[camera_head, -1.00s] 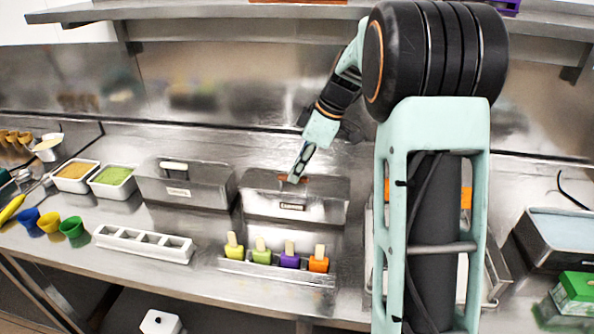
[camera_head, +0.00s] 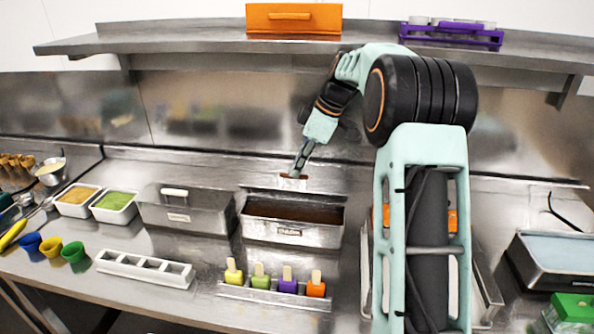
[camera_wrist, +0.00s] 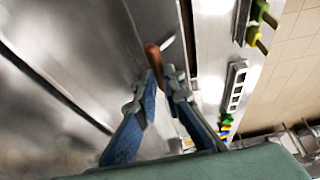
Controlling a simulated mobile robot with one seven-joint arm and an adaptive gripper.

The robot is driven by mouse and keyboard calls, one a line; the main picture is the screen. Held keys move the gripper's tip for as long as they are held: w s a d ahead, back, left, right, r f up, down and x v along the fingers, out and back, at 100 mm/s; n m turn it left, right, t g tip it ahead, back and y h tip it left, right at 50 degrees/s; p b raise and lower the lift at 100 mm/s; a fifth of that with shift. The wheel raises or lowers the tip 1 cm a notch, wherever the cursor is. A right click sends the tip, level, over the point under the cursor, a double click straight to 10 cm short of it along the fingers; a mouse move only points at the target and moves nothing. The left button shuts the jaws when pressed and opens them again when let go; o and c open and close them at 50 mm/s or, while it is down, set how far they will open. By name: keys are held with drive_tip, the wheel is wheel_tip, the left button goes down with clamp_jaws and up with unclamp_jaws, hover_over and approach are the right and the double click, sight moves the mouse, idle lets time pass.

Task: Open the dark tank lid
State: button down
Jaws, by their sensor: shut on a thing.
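The dark tank (camera_head: 292,232) is a metal box with a label on its front, in the middle of the counter. Its top is open and dark brown contents (camera_head: 295,212) show inside. Its lid (camera_head: 318,194) is swung up at the back edge and seen nearly edge-on. My gripper (camera_head: 294,174) is above the tank's rear, shut on the brown lid handle (camera_head: 287,177). In the wrist view, the fingers (camera_wrist: 163,78) close around the handle (camera_wrist: 153,57). The exact finger contact is blurred.
A closed grey tank (camera_head: 187,212) with a white handle stands left. In front are several coloured pops in a rack (camera_head: 275,296) and a white mould (camera_head: 145,268). A shelf (camera_head: 200,40) holding an orange box (camera_head: 293,18) runs above. The steel backsplash is close behind my gripper.

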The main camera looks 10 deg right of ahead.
drive_tip(key=shift+w+d+f, duration=0.15)
drive_tip(key=shift+d+f, duration=0.1)
drive_tip(key=shift+f, duration=0.2)
drive_tip(key=shift+w+d+f, duration=0.1)
drive_tip(key=shift+d+f, duration=0.1)
drive_tip(key=shift+f, duration=0.2)
drive_tip(key=shift+w, duration=0.1)
drive_tip(key=c, duration=2.1)
unclamp_jaws()
drive_tip(key=shift+f, duration=0.15)
drive_tip(key=shift+o, duration=0.7)
drive_tip(key=shift+w+d+f, duration=0.1)
drive_tip(key=shift+w+f, duration=0.15)
drive_tip(key=shift+w, duration=0.45)
drive_tip(key=shift+s+a+r, duration=0.2)
drive_tip(key=shift+s+r, duration=0.15)
drive_tip(key=shift+r, duration=0.05)
drive_tip(key=shift+w+d+r, duration=0.1)
drive_tip(key=shift+d+r, duration=0.05)
drive_tip(key=shift+r, duration=0.05)
drive_tip(key=s+d, duration=0.1)
drive_tip(key=d, duration=0.2)
drive_tip(key=s+d, duration=0.2)
drive_tip(key=d, duration=0.1)
drive_tip(key=s+d, duration=0.1)
drive_tip(key=d, duration=0.3)
drive_tip(key=shift+s+r, duration=0.25)
drive_tip(key=shift+r, duration=0.1)
drive_tip(key=shift+s+d, duration=0.3)
drive_tip(key=shift+d, duration=0.35)
